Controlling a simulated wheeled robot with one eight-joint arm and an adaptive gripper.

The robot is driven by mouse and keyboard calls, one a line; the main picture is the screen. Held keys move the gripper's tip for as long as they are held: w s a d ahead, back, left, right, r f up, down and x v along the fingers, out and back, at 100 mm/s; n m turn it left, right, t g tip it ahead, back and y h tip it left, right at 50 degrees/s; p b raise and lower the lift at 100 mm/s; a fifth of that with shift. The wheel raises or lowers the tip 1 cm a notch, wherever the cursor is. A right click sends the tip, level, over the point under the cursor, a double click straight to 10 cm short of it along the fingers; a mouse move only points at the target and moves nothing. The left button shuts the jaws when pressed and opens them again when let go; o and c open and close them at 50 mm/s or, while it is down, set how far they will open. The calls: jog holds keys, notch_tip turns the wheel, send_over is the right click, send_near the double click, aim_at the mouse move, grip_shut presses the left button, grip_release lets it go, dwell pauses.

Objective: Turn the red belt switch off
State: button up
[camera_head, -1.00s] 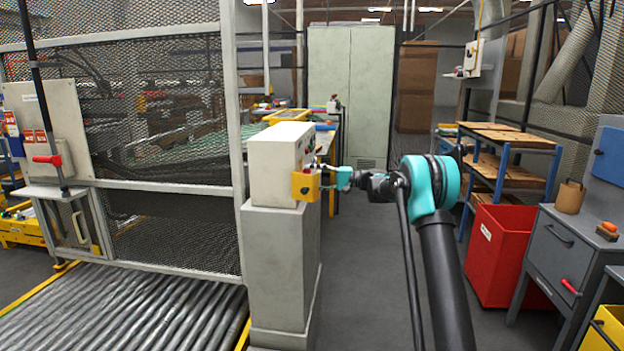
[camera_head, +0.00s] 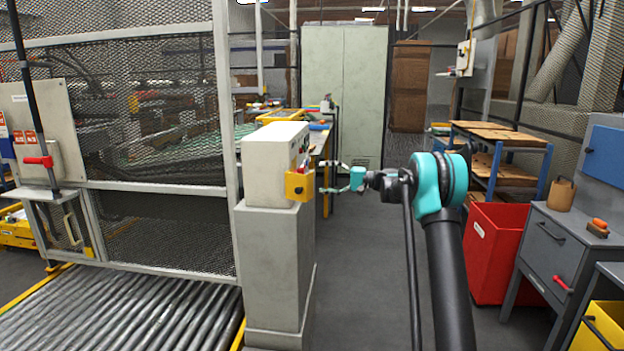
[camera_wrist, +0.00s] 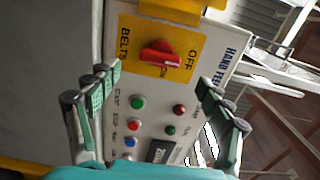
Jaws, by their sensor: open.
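The red belt switch (camera_wrist: 158,53) is a rotary knob on a yellow plate (camera_wrist: 128,36) marked BELTS, OFF and ON. Its bar lies roughly across the wrist picture; I cannot tell for certain which mark it points to. The plate is on the sloped face of a pale control box (camera_head: 268,172) on a grey pedestal. My gripper (camera_head: 327,177) is open and empty, just right of the box in the head view. In the wrist view its fingers (camera_wrist: 155,92) are spread either side of the panel, below the switch, apparently not touching it.
Beside the switch are green, red and blue buttons (camera_wrist: 138,103). A yellow box (camera_head: 299,186) juts from the control box's corner. Mesh fencing and a roller conveyor (camera_head: 120,312) lie left. A red bin (camera_head: 492,250) stands right; the aisle floor between is clear.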

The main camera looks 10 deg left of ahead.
jog(key=shift+s+d, duration=0.1)
jog(key=shift+d, duration=2.3)
jog(key=s+d+f+t+h, duration=0.15)
jog(key=s+f+h, duration=0.3)
jog(key=s, duration=0.65)
jog(key=s+d+f+h, duration=0.35)
jog(key=s+f, duration=0.25)
jog(key=s, duration=0.5)
jog(key=s+d+f+h, duration=0.3)
jog(key=s+d+f, duration=0.2)
jog(key=s, duration=0.4)
jog(key=s+d+f+t+h, duration=0.1)
jog(key=s+d+f+h, duration=0.2)
jog(key=s, duration=0.7)
jog(key=s+d+f+t+h, duration=0.1)
jog(key=s+d+f+h, duration=0.3)
jog(key=s+d+f, duration=0.3)
jog(key=s, duration=0.3)
jog(key=shift+d, duration=0.15)
jog(key=shift+c, duration=0.6)
